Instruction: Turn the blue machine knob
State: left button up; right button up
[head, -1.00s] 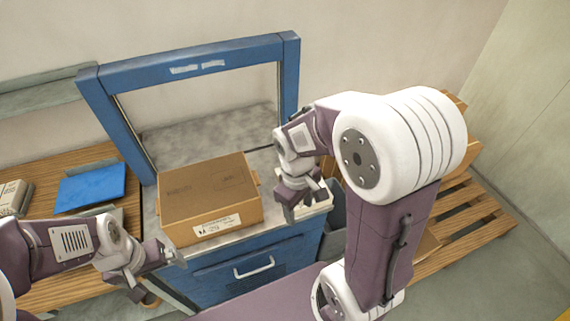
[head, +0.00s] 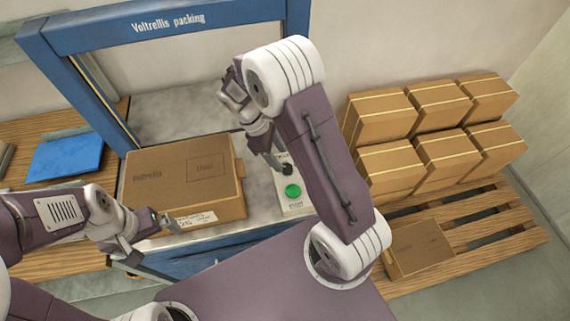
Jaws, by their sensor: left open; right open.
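No blue knob can be made out in this view. A pale control box (head: 299,207) with a round green button (head: 292,191) stands on the bench at the right of the carton; a small dark part sits behind the button. My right gripper (head: 277,168) is open and empty, pointing down just above and behind the green button. My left gripper (head: 168,222) is open and empty at the front left of the carton; whether it touches the carton I cannot tell. The blue machine frame (head: 185,20) stands over the bench.
A closed brown carton (head: 185,177) takes up the bench's left part. A blue folder (head: 65,158) lies on the wooden table at the left. Stacked cartons (head: 415,150) and a lone carton (head: 418,250) rest on a pallet (head: 490,240) at the right.

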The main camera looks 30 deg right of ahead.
aim_at(287, 167)
jog(key=x, duration=0.5)
jog(key=shift+w+d, duration=0.1)
jog(key=shift+s+f, duration=0.2)
jog(key=shift+w+f, duration=0.1)
grip_shut()
